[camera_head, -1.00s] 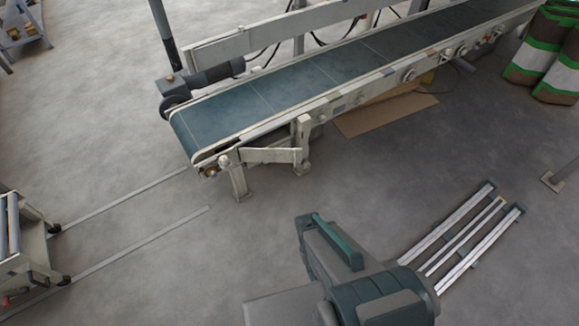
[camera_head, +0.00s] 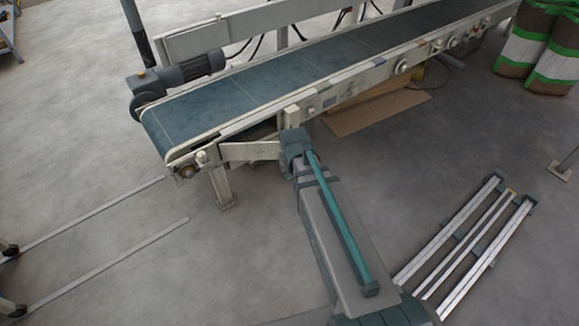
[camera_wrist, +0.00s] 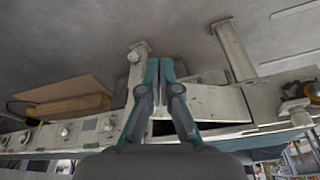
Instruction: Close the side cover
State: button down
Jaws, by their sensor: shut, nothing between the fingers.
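The side cover (camera_head: 250,151) is a pale panel on the near side of the conveyor, close to its left end. It stands out from the frame, with a dark gap behind it. In the wrist view, which shows the conveyor upside down, the cover (camera_wrist: 215,103) is right of the fingers, with a dark opening along its lower edge. My gripper (camera_wrist: 160,66) is shut and empty, its teal fingertips together in front of the cover's left end. I cannot tell whether they touch it. In the head view my arm hides the fingers and the cover's right end.
The conveyor belt (camera_head: 270,80) runs from the left to the upper right. Its support leg (camera_head: 221,186) stands left of my arm. A brown cardboard sheet (camera_head: 372,108) lies under the conveyor. Floor rails (camera_head: 468,235) lie at the right. Green-banded sacks (camera_head: 528,45) stand at the upper right.

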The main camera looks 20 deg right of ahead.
jog(key=w+d+r+t, duration=0.1)
jog(key=w+r, duration=0.2)
jog(key=w, duration=0.1)
jog(key=w+f+b, duration=0.4)
jog(key=w+f, duration=0.3)
jog(key=f, duration=0.2)
jog(key=shift+w+d, duration=0.15)
jog(key=shift+w, duration=0.05)
jog(key=shift+w, duration=0.1)
